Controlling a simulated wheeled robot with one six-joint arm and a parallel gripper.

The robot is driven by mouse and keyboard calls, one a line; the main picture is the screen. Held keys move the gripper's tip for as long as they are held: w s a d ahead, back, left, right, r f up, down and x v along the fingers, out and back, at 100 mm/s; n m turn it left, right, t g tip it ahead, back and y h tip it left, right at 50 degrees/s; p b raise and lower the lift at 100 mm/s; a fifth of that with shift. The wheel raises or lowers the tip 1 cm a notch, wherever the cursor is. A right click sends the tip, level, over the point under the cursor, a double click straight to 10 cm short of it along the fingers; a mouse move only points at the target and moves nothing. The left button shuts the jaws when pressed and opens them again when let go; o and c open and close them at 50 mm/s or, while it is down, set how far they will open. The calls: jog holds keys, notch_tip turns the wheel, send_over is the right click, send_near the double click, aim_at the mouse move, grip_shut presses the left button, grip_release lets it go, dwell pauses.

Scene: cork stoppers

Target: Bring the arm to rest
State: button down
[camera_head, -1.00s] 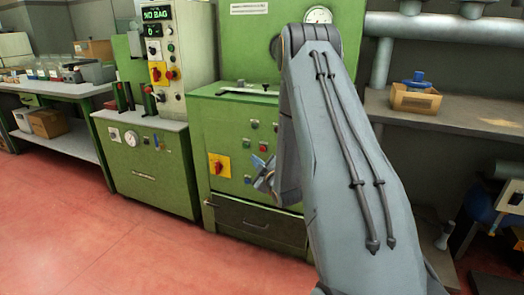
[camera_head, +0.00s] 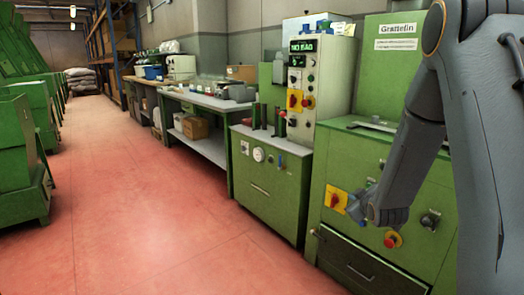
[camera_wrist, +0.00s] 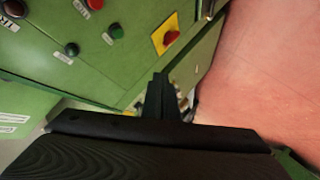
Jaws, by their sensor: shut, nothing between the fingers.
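My gripper (camera_head: 360,205) hangs at the end of my bent grey arm at the right of the head view, in front of a green machine cabinet. In the wrist view my gripper (camera_wrist: 161,95) shows its dark fingers together, with nothing between them. The fingers point toward the cabinet's front and the red floor. In the head view the gripper is small and partly overlaps the cabinet's yellow switch plate (camera_head: 336,199). I cannot tell whether it touches the cabinet.
The green cabinet (camera_head: 340,160) with knobs and a drawer stands close to my arm. Left of it are a control column (camera_head: 325,75) reading "NO BAG" and a workbench (camera_head: 208,101). Open red floor (camera_head: 150,220) lies to the left, with green machines (camera_head: 20,140) beyond.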

jog(key=s+a+r+m+g+y, duration=0.1)
jog(key=s+a+r+g, duration=0.25)
jog(key=s+a, duration=0.5)
jog(key=s+a+r+m+g, duration=0.15)
jog(key=s+a+g, duration=0.25)
jog(key=s+a, duration=0.5)
jog(key=s+a+r+m+g, duration=0.1)
jog(key=s+a+r+g, duration=0.1)
jog(key=s, duration=0.7)
jog(key=s+a+r+g, duration=0.1)
jog(key=s+a+g, duration=0.1)
jog(key=s, duration=0.6)
jog(key=s+a+r+m+g, duration=0.1)
jog(key=s+a+r+g, duration=0.1)
jog(key=s, duration=0.7)
jog(key=d+r+m+p, duration=0.3)
jog(key=d+r+p, duration=0.7)
jog(key=p, duration=0.9)
jog(key=shift+w+r+p, duration=0.3)
jog(key=shift+w, duration=0.05)
jog(key=shift+d, duration=0.15)
